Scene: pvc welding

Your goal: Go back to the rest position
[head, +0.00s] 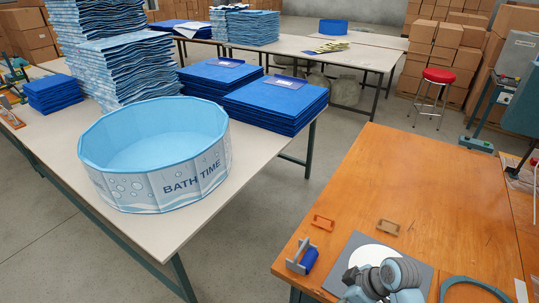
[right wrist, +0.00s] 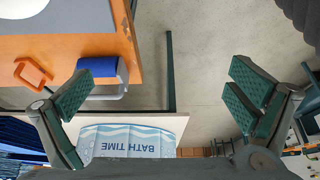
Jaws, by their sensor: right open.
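My right gripper (right wrist: 165,95) is open in the right wrist view, with its two green-padded fingers wide apart and nothing between them. Beyond the left finger, a blue roller with a grey handle (right wrist: 97,68) lies on the orange table, apart from the gripper as far as I can tell. In the head view the roller (head: 309,258) sits near the orange table's left edge. Part of an arm of mine shows at the bottom of the head view, over the table, but no fingertips show there. My left gripper is in neither view.
The orange wooden table (head: 440,190) holds an orange handle (head: 323,222), a brown handle (head: 388,227) and a grey mat (head: 345,262). A blue "BATH TIME" pool (head: 160,185) stands on the white table (head: 50,145) at left. Floor (head: 310,185) is free between the tables.

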